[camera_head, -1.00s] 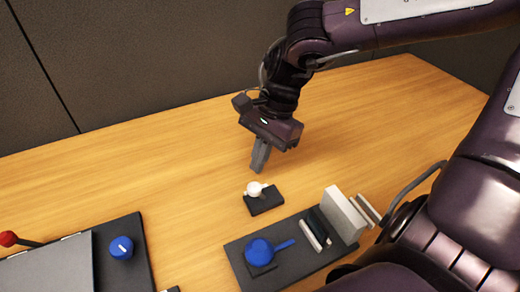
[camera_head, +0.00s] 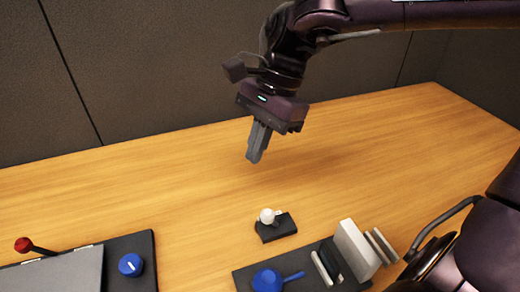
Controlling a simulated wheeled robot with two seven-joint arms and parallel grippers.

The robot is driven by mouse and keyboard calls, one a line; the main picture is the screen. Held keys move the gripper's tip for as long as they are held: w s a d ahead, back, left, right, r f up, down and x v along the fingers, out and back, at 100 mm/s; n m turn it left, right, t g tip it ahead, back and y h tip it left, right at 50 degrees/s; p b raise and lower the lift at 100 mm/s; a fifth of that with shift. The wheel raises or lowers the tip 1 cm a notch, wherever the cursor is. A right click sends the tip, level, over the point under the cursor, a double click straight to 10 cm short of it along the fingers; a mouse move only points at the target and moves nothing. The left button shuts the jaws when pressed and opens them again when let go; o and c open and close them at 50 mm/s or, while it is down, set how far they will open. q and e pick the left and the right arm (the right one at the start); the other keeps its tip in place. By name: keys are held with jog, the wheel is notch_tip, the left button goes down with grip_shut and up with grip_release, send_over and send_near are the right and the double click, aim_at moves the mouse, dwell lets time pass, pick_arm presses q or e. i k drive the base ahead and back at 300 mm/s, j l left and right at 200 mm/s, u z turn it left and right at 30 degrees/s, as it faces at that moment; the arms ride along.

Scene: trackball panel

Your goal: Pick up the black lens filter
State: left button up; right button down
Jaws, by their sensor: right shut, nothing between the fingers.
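A thin black plate (camera_head: 332,260), which looks like the black lens filter, stands upright in a row of plates on a dark base at the lower right. It is partly hidden between a pale thin plate on its left and a thick white block on its right. My right gripper (camera_head: 254,158) is shut and empty, pointing down above the bare wood, up and left of the row. It touches nothing. My left gripper is not in view.
A white ball on a small black block (camera_head: 276,230) stands between the gripper and the row. A blue round piece with a handle (camera_head: 268,279) lies on the dark base. A panel with a blue knob (camera_head: 131,265) and red-tipped lever (camera_head: 24,245) is lower left. The back table is clear.

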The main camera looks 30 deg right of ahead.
aim_at(330, 264)
jog(key=k+j, duration=1.5)
jog(key=k, duration=0.25)
